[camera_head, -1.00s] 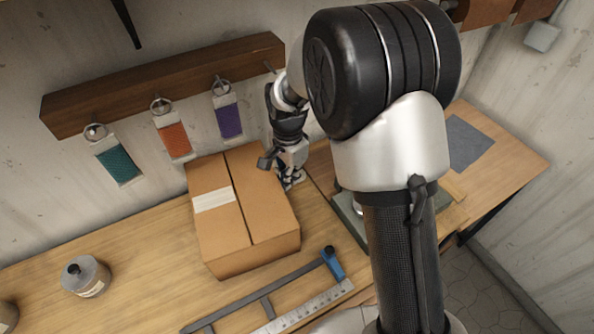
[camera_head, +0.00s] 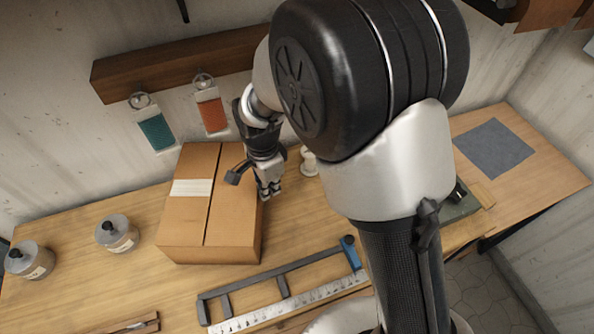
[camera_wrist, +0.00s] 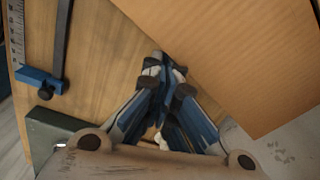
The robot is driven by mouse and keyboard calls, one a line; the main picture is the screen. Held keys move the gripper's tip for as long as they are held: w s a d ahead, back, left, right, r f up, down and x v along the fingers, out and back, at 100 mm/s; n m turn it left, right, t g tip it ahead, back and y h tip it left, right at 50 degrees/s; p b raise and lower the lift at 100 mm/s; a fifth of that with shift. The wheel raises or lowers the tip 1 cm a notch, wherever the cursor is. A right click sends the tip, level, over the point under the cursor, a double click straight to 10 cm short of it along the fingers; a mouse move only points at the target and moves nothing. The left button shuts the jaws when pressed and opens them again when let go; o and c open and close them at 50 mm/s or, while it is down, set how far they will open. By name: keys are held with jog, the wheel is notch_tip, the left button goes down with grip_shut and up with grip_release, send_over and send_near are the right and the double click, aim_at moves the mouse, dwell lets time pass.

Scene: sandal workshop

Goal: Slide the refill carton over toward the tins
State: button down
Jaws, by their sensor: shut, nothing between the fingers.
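The refill carton (camera_head: 232,212) is a closed brown cardboard box with a pale label, standing on the wooden bench. Two tins (camera_head: 117,233) (camera_head: 30,260), round and grey with black caps, stand to its left, apart from it. My gripper (camera_head: 270,190) is shut and empty at the carton's right side. In the wrist view my gripper's closed fingertips (camera_wrist: 166,68) are close beside the carton (camera_wrist: 240,50). I cannot tell whether they touch it.
A metal frame with a blue end (camera_head: 352,252) and a ruler (camera_head: 290,303) lie in front of the carton. A white spool (camera_head: 309,165) stands behind my gripper. Teal (camera_head: 156,132) and orange (camera_head: 212,114) packets hang above. Bench between carton and nearer tin is clear.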

aim_at(246, 200)
jog(key=s+a, duration=0.2)
jog(key=a, duration=0.1)
jog(key=s+a, duration=0.1)
jog(key=a, duration=0.1)
jog(key=shift+s+a, duration=0.15)
jog(key=shift+s, duration=0.15)
